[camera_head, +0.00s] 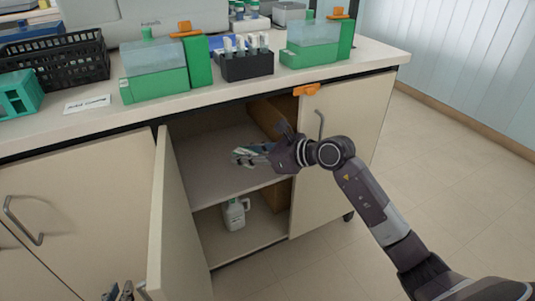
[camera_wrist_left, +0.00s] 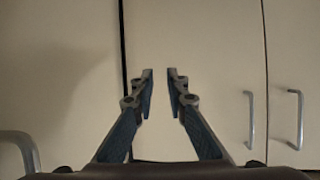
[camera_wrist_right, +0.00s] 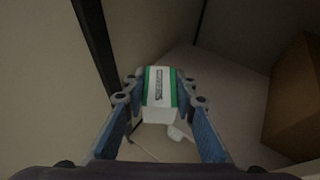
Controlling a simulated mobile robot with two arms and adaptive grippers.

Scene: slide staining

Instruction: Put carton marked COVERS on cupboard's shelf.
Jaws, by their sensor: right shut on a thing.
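The carton (camera_wrist_right: 160,86) is white with green edges and a dark label whose words I cannot read. My right gripper (camera_wrist_right: 160,92) is shut on it, with a finger on each side. In the head view my right gripper (camera_head: 250,156) reaches into the open cupboard at the height of its upper shelf (camera_head: 205,170). I cannot tell whether the carton touches the shelf. My left gripper (camera_head: 122,292) is low in front of the cupboard. In the left wrist view its fingers (camera_wrist_left: 160,75) are empty, with a narrow gap between them.
The open cupboard door (camera_head: 172,225) stands left of the opening. A brown box (camera_wrist_right: 297,95) is at the right inside the upper compartment. A white jug (camera_head: 235,214) and another brown box (camera_head: 277,196) stand below. The upper shelf's left part is clear. Racks and staining boxes crowd the countertop.

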